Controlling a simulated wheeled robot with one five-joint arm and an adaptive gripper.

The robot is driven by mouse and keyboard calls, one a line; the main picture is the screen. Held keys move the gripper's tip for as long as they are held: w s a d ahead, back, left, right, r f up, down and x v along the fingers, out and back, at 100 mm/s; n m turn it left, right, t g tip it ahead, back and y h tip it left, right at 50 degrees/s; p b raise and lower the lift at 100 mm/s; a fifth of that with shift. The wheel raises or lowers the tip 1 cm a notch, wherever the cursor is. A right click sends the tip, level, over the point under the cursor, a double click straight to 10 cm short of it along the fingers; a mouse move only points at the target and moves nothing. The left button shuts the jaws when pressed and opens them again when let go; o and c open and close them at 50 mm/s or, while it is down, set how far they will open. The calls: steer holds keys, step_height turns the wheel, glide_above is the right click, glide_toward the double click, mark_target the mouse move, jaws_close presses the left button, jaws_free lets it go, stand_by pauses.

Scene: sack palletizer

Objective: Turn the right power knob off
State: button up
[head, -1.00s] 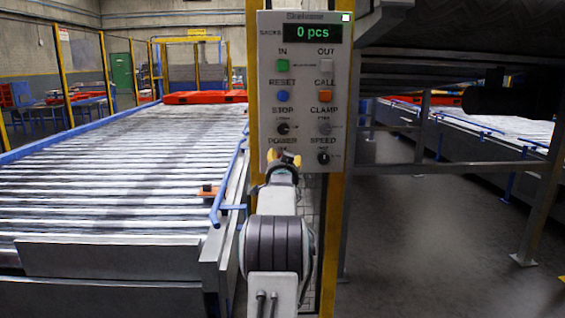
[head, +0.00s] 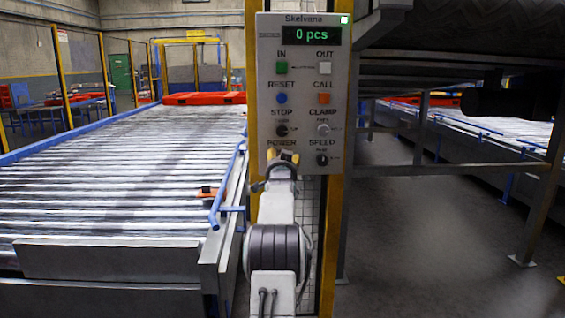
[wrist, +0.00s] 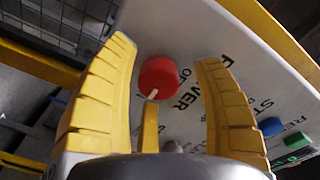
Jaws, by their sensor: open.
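The red power knob (wrist: 158,76) shows in the wrist view on the pale control panel, beside the word POWER. Its white pointer mark faces down and to the left in that picture. My gripper (wrist: 167,55) is open, with one yellow finger on each side of the knob in that view. I see no finger clearly touching it. In the head view, my gripper (head: 283,156) is in front of the lower left of the control panel (head: 300,100) and hides the power knob just under the POWER label.
A roller conveyor (head: 120,180) with a blue rail (head: 228,183) lies to the left.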

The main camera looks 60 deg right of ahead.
steer(key=shift+r, duration=0.1)
steer(key=c, duration=1.2)
steer(key=shift+a+n+b, duration=0.1)
steer(key=shift+n+b, duration=0.4)
steer(key=shift+n, duration=0.7)
steer(key=shift+r+n, duration=0.2)
steer(key=shift+n, duration=0.9)
steer(key=o, duration=1.2)
steer(key=shift+f, duration=0.2)
